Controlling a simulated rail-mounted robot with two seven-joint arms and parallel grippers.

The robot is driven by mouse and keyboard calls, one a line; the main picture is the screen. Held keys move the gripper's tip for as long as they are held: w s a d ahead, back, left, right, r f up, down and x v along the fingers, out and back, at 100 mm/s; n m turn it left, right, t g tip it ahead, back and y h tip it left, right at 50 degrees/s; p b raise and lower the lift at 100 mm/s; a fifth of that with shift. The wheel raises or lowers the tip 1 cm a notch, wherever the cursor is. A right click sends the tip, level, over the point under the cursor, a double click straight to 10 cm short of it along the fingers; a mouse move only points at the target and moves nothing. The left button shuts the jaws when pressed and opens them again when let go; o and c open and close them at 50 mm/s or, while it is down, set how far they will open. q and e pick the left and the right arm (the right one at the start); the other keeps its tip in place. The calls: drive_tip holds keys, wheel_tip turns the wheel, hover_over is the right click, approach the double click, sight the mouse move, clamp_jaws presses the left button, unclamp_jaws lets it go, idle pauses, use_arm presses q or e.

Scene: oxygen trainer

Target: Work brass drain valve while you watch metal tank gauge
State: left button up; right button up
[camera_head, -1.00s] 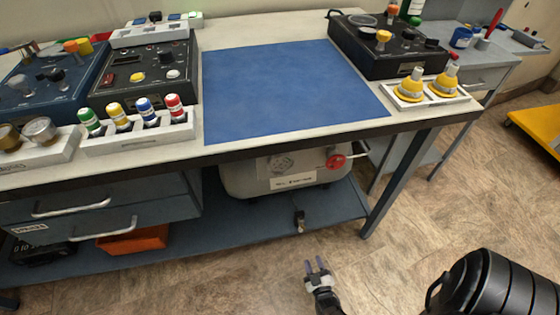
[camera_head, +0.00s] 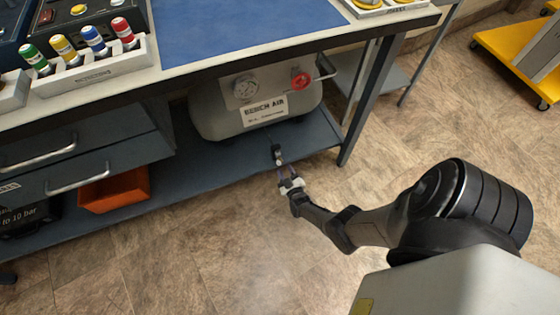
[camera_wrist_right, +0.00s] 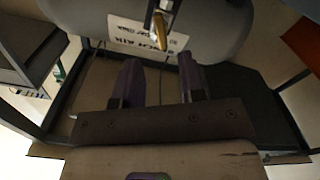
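The grey metal tank (camera_head: 212,122), labelled "BENCH AIR", sits on the shelf under the bench. Its round pale gauge (camera_head: 245,85) faces out at the upper front; the needle is too small to read. The small brass drain valve (camera_head: 277,153) is low at the tank's front, near the shelf edge. It also shows in the right wrist view as a brass lever (camera_wrist_right: 160,30). My right gripper (camera_head: 284,173) is open, its purple fingers just short of the valve. In the wrist view the valve lies beyond the gap between the fingertips (camera_wrist_right: 158,72). My left gripper is out of view.
A red knob (camera_head: 301,79) is on the tank, right of the gauge. The blue shelf (camera_head: 215,158) lies below, with an orange bin (camera_head: 115,190) at left. A bench leg (camera_head: 358,105) stands to the right. The floor before the shelf is clear.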

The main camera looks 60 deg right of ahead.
sight(280, 160)
drive_tip(key=b+x, duration=0.2)
drive_tip(key=x, duration=0.3)
drive_tip(key=shift+w+d+f, duration=0.1)
drive_tip(key=shift+f, duration=0.1)
drive_tip(key=shift+s+a+f, duration=0.1)
drive_tip(key=shift+s+a, duration=0.15)
drive_tip(key=shift+c, duration=0.2)
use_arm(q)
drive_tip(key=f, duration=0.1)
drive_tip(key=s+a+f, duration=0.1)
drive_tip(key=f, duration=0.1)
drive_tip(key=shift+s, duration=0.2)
use_arm(e)
drive_tip(key=shift+w+d, duration=0.15)
clamp_jaws()
